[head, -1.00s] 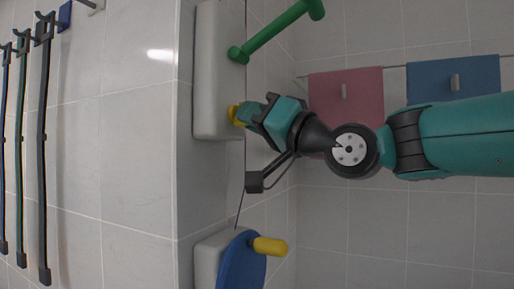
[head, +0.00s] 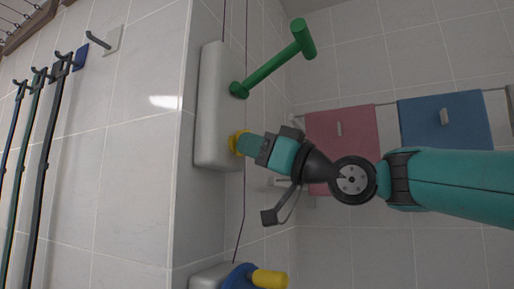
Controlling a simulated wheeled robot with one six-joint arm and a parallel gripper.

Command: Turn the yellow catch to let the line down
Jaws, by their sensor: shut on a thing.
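The yellow catch (head: 238,143) sits at the lower end of a pale grey housing (head: 212,105) on the tiled wall's corner. My gripper (head: 247,144) is shut on the catch, reaching in from the right, and its fingers hide most of it. A green lever (head: 272,66) sticks out from the same housing above the catch. A thin dark line (head: 244,200) runs down past the housing to a blue wheel (head: 238,277) with a yellow handle (head: 270,279) at the bottom edge.
Red (head: 340,135) and blue (head: 445,125) towels hang on a rail behind my arm. Several leads (head: 45,150) hang from hooks on the left wall. An empty hook (head: 98,40) is at the upper left. A wire rack (head: 22,22) shows in the top left corner.

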